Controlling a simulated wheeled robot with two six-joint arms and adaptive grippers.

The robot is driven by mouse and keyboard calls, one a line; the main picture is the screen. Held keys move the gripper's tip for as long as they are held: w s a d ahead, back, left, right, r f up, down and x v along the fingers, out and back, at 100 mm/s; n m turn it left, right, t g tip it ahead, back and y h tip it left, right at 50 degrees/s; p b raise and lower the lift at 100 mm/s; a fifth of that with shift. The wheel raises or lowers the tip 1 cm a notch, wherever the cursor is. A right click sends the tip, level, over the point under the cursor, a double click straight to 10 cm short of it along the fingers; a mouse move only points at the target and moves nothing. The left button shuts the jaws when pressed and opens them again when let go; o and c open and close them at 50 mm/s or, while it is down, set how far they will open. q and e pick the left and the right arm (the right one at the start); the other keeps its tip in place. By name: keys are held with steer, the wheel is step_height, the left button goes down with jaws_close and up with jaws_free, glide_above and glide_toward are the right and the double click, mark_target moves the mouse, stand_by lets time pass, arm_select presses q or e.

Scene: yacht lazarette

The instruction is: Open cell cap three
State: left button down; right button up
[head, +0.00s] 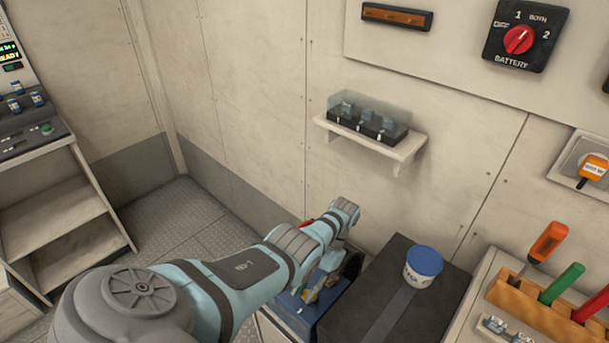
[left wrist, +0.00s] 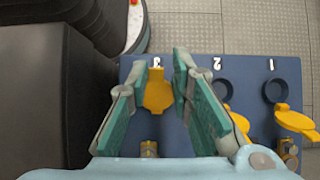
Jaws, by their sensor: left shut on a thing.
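The blue battery (left wrist: 205,67) is seen from above in the left wrist view, with cells marked 3, 2 and 1 from left to right. The yellow cell cap three (left wrist: 158,92) lies between the fingers of my left gripper (left wrist: 167,62), which is shut on it. In the head view the battery (head: 297,314) is partly hidden behind my left arm. My right gripper is not in view.
A dark box (head: 380,300) with a blue-lidded tub (head: 423,264) stands right of the battery. A wall shelf (head: 385,146) holds a clear-covered fuse block. A tool rack (head: 540,312) is at the lower right. Open floor (head: 185,225) lies behind my arm.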

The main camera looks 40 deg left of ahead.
arm_select(q)
steer(key=shift+d+f, duration=0.1)
steer(key=shift+d, duration=0.25)
steer(key=c, duration=1.7)
jaws_free()
steer(key=shift+o, duration=0.5)
steer(key=shift+w, duration=0.1)
steer(key=shift+a, duration=0.15)
